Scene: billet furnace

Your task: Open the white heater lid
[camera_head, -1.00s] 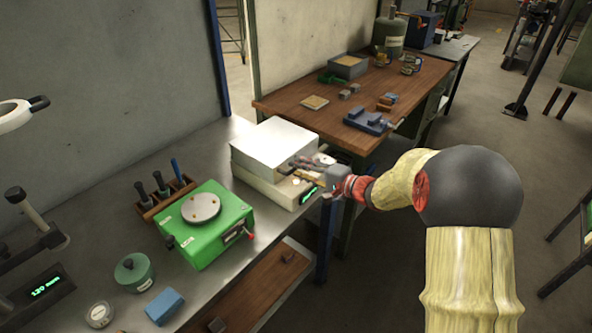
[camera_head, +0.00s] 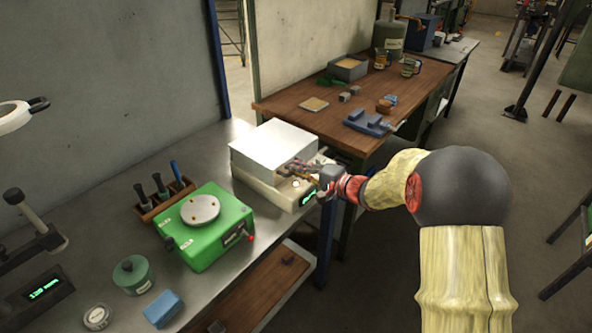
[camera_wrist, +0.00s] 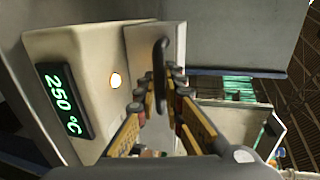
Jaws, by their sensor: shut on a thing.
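The white heater (camera_head: 256,181) stands on the grey bench as a low box, and its white lid (camera_head: 272,147) lies flat on top. In the wrist view, the lid's front face (camera_wrist: 138,40) carries a black bar handle (camera_wrist: 160,80). My gripper (camera_head: 291,170) is at the heater's front right edge. In the wrist view, the yellow fingers of my gripper (camera_wrist: 162,90) are closed on the handle, one on each side. The green display (camera_wrist: 62,100) on the heater reads 250 °C, beside a lit round lamp (camera_wrist: 116,80). My fingers partly hide the handle in the head view.
A green device (camera_head: 205,228) with a round plate and a wooden tool rack (camera_head: 165,199) stand left of the heater. A wooden table (camera_head: 300,107) with blocks lies behind and right. A wall (camera_head: 110,70) rises behind the bench.

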